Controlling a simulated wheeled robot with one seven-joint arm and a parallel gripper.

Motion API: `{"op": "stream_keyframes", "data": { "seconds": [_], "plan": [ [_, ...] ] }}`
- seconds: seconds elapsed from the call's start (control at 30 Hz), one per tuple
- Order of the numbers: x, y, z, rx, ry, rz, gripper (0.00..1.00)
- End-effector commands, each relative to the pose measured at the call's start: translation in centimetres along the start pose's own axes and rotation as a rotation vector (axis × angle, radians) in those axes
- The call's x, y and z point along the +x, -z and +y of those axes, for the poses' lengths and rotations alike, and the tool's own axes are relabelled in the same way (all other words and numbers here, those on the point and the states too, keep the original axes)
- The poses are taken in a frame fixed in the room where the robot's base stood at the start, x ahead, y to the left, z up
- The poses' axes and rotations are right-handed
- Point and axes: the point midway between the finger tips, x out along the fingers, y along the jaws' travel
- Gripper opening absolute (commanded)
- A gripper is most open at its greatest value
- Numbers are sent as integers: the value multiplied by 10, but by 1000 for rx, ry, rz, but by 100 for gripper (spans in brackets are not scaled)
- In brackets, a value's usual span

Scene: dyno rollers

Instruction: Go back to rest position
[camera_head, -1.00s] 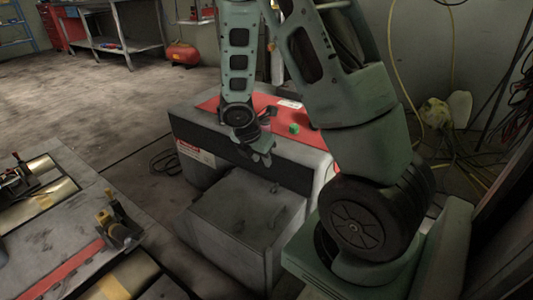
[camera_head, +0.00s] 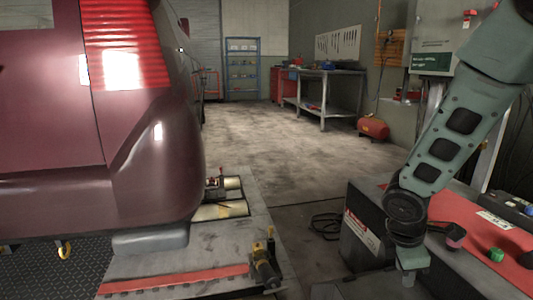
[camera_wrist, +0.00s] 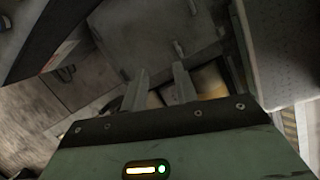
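My gripper (camera_wrist: 160,82) shows in the wrist view with its two fingers apart and nothing between them. In the head view my gripper (camera_head: 409,272) hangs downward from my arm at the lower right. It is in front of the near edge of the red-topped cabinet (camera_head: 455,207). Its fingertips are hard to make out there.
On the red top lie a small green block (camera_head: 496,254) and a dark round piece with a pinkish face (camera_head: 455,236). A maroon vehicle (camera_head: 130,165) stands at left by the roller platform (camera_head: 210,270). Open floor (camera_head: 290,150) lies beyond.

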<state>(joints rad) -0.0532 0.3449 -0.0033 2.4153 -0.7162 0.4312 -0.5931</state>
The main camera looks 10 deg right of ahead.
Motion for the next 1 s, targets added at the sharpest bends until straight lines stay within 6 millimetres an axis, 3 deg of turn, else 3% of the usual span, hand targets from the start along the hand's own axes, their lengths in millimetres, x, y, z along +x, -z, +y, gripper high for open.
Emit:
{"op": "stream_keyframes", "data": {
  "seconds": [0.03, 0.1, 0.2, 0.4, 0.53, 0.87, 1.0],
  "plan": [
    [-24, 30, -15, 77, -4, 44, 29],
    [-50, 61, -40, 198, 19, 95, 29],
    [-80, 94, -78, 338, 67, 151, 29],
    [-125, 133, -152, 535, 178, 217, 29],
    [-148, 147, -199, 635, 257, 238, 29],
    [-224, 125, -181, 635, 255, 232, 29],
    [-264, 115, -174, 634, 254, 232, 29]
  ]
}}
